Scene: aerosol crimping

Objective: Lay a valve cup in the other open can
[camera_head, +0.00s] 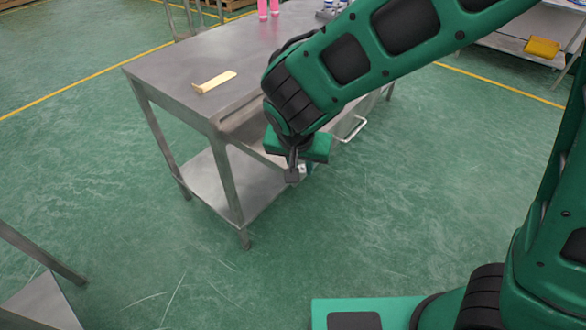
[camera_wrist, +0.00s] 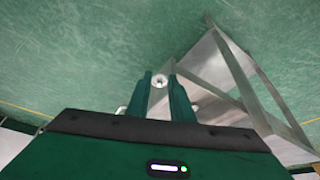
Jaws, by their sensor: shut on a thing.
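My gripper (camera_head: 297,172) hangs in front of the near side of a metal table, below the level of its top. In the wrist view, my gripper (camera_wrist: 162,90) is shut on a small pale round piece with a darker centre, which looks like a valve cup (camera_wrist: 159,79). In the head view the held piece is small and mostly hidden by the fingers. Two pink cans (camera_head: 262,10) stand at the far end of the table, cut by the top edge of the picture. Their tops are out of view, so I cannot tell whether they are open.
The metal table (camera_head: 160,66) has a lower shelf (camera_head: 210,185) and a handle on its right side. A beige flat piece (camera_head: 214,82) lies near its left end. My arm covers its right part. Another table with a yellow item (camera_head: 542,47) stands at back right. The green floor nearby is clear.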

